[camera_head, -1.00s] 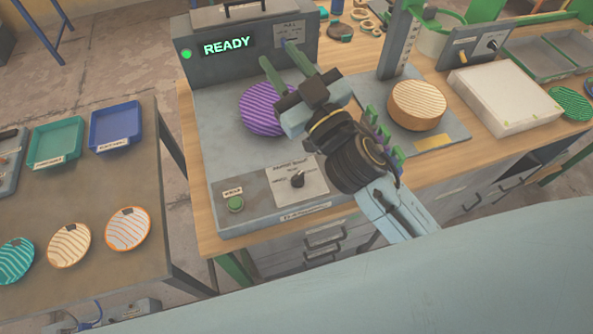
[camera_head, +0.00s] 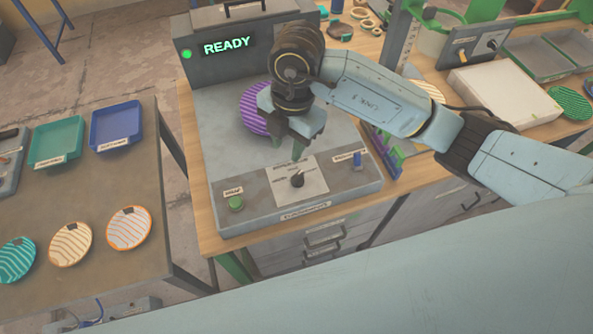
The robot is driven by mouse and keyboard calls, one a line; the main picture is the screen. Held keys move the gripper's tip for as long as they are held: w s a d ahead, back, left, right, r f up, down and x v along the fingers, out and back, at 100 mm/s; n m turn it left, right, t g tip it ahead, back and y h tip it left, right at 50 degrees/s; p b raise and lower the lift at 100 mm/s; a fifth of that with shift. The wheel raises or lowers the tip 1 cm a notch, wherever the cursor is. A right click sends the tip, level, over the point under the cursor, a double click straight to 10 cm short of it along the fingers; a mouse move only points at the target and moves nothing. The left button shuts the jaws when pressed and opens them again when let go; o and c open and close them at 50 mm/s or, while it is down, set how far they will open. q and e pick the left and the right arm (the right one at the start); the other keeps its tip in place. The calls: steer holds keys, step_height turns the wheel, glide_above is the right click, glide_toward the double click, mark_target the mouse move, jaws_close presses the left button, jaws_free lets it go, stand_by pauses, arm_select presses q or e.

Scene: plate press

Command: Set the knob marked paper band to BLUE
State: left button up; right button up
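The black knob (camera_head: 297,180) sits on a pale label plate (camera_head: 314,186) on the sloping front panel of the grey press (camera_head: 345,187). The lettering around it is too small to read, so I cannot tell which setting it points at. My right gripper (camera_head: 288,149) points down just behind and above the knob, apart from it. Its green-tipped fingers look parted with nothing between them. A purple striped plate (camera_head: 254,108) lies on the press bed, partly hidden by my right gripper. My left gripper is not in view.
The display (camera_head: 227,46) reads READY. Trays and striped plates are on the left table (camera_head: 85,190). A white block (camera_head: 503,95) stands at right.

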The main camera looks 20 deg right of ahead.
mark_target(297, 176)
steer(key=shift+m+h, duration=0.3)
steer(key=shift+h, duration=0.3)
steer(key=f, duration=0.4)
steer(key=d+f, duration=0.1)
steer(key=f, duration=0.3)
steer(key=d+f, duration=0.1)
steer(key=f, duration=0.4)
steer(key=shift+w+p, duration=0.3)
steer(key=shift+p, duration=0.1)
steer(key=shift+c, duration=0.4)
jaws_close()
